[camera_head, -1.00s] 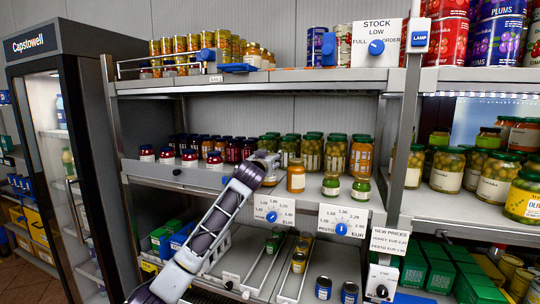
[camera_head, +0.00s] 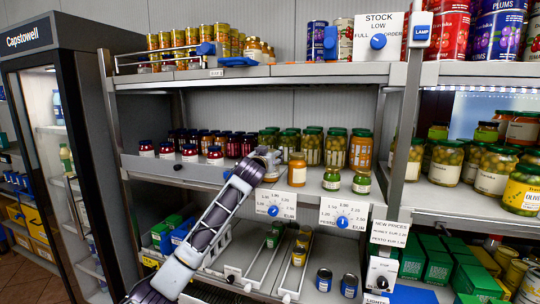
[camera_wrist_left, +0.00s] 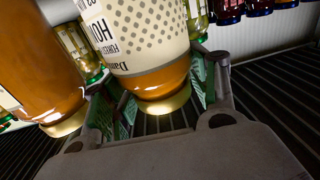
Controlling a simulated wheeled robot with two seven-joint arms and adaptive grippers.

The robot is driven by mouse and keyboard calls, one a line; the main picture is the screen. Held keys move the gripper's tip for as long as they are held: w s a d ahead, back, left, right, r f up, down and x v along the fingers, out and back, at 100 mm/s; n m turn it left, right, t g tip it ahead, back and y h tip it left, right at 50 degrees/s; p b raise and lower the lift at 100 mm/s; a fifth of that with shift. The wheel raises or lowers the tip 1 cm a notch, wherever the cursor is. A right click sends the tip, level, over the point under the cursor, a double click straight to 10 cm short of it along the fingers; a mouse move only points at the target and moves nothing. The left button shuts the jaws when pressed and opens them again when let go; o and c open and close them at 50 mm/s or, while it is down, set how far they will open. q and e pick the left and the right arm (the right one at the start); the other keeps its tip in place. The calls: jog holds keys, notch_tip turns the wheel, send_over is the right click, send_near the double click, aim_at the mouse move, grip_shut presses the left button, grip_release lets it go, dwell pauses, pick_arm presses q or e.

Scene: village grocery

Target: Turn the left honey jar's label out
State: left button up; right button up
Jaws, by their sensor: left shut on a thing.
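My left gripper (camera_head: 270,158) reaches the front of the middle shelf from the left. In the left wrist view my left gripper (camera_wrist_left: 155,105) is shut on the left honey jar (camera_wrist_left: 163,82), an amber jar with a gold lid. Its cream dotted label, with part of the word "HON", faces the wrist camera. In the head view this jar is largely hidden behind the gripper. A second honey jar (camera_head: 297,170) stands just to its right, apart from the gripper; it also shows large in the left wrist view (camera_wrist_left: 40,65). My right gripper is not in view.
Green-lidded jars (camera_head: 331,179) stand to the right, and rows of tall jars (camera_head: 311,148) stand close behind. Red jars (camera_head: 190,153) are at the left. Price signs with blue dials (camera_head: 275,204) hang on the shelf front below the gripper. The upper shelf (camera_head: 300,74) overhangs.

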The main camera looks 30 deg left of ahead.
pick_arm(q)
jog(key=shift+s+r+m+t+h+p, duration=0.15)
jog(key=shift+m+t+h+p, duration=0.3)
jog(key=shift+m+h, duration=1.2)
jog(key=shift+m+h+p, duration=0.45)
jog(key=shift+h+p, duration=1.1)
jog(key=shift+p, duration=0.15)
jog(key=shift+f, duration=0.2)
jog(key=o, duration=1.7)
jog(key=shift+c, duration=0.2)
jog(key=shift+f, duration=0.25)
jog(key=shift+r, duration=5.15)
jog(key=shift+f, duration=0.1)
